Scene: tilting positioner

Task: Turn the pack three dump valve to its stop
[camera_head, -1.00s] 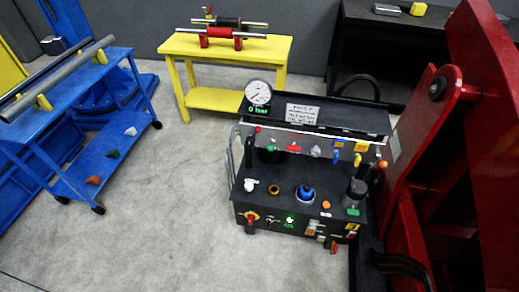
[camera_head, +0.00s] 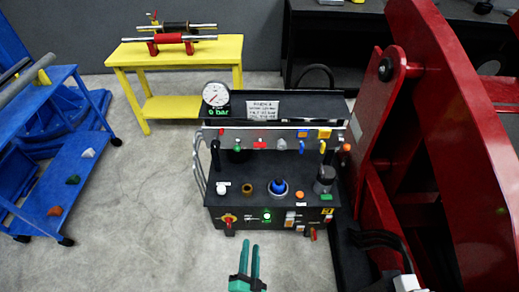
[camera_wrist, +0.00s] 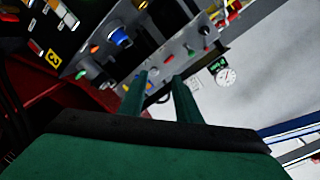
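The pack (camera_head: 222,198) is a dark bench unit with a gauge (camera_head: 215,94) reading about 0 bar, a placard (camera_head: 263,110) and several valves and knobs. A yellow label with a mark (camera_head: 327,211) is on its front right; it reads 3 in the wrist view (camera_wrist: 53,57). A red lever (camera_head: 314,235) hangs at the lower right front, and a red-and-yellow rotary knob (camera_head: 229,219) is at the front left. I cannot tell which is the dump valve. My teal gripper (camera_head: 250,246) is open and empty, in front of the pack and apart from it.
A blue cart (camera_head: 62,150) stands at the left and a yellow table (camera_head: 180,53) behind. A big red machine arm (camera_head: 440,110) rises close on the right, with dark hoses (camera_head: 380,238) beside the pack. The floor in front left is clear.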

